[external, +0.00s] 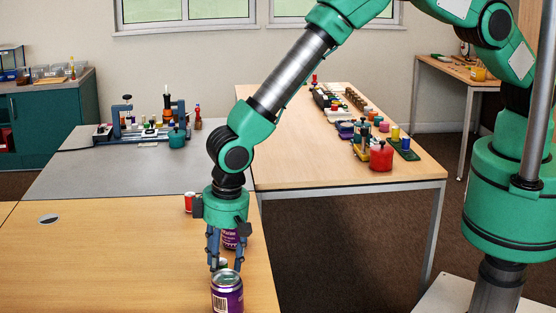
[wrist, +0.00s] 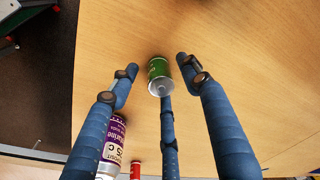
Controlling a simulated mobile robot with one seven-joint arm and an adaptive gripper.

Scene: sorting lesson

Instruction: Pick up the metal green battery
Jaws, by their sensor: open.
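The green battery (wrist: 158,70), a small green cylinder with a pale metal end, is on the wooden table (wrist: 240,50) in the wrist view. My gripper (wrist: 156,66) is open, pointing down, with its blue fingers spread around the battery. I cannot tell whether any finger touches it. In the external view, my gripper (external: 225,265) is low over the near table. A small part of the battery (external: 221,262) shows between the fingers there, mostly hidden by a purple can in front.
A purple can (external: 227,295) stands just in front of my gripper, and another purple can (external: 230,240) is just behind the fingers. A red can (external: 189,202) stands farther back. The table's right edge is close. The table to the left is mostly clear.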

